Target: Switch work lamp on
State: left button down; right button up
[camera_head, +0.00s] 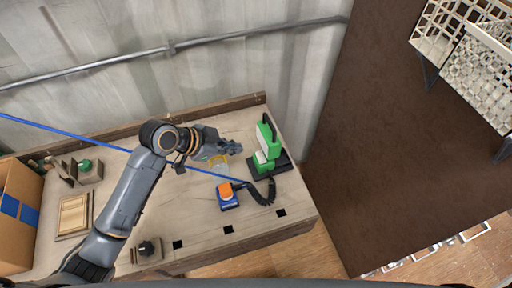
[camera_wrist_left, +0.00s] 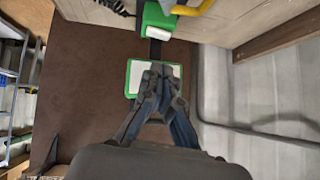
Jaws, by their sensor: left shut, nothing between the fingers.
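A green device with a white panel (camera_head: 266,137), which looks like the work lamp, stands on a black base on the workbench. In the left wrist view its green-framed white panel (camera_wrist_left: 133,78) is partly behind my fingers. I cannot tell if it is lit. A blue box with an orange top (camera_head: 227,191) lies in front of it, with a coiled black cord (camera_head: 264,195) running to the base. My left gripper (camera_head: 238,149) is shut and empty, just left of the green device. It also shows in the left wrist view (camera_wrist_left: 158,72). My right gripper is not in view.
A blue line crosses the bench. A metal wall with a pipe (camera_head: 240,34) stands behind.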

pick_arm(q)
jog(key=p, duration=0.2)
send_near(262, 153)
jog(key=x, duration=0.5)
jog(key=shift+w+d+r, duration=0.15)
jog(key=shift+d+r, duration=0.05)
jog(key=shift+w+d+f, duration=0.2)
jog(key=shift+d+f, duration=0.2)
jog(key=shift+f, duration=0.05)
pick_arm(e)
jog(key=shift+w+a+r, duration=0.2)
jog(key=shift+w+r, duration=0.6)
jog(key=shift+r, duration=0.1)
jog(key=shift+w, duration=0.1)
pick_arm(q)
jog(key=shift+f, duration=0.1)
jog(key=shift+w+f+g+b, duration=0.2)
jog(key=shift+f+g+b, duration=0.15)
jog(key=shift+g+b, duration=0.25)
jog(key=shift+s, duration=0.15)
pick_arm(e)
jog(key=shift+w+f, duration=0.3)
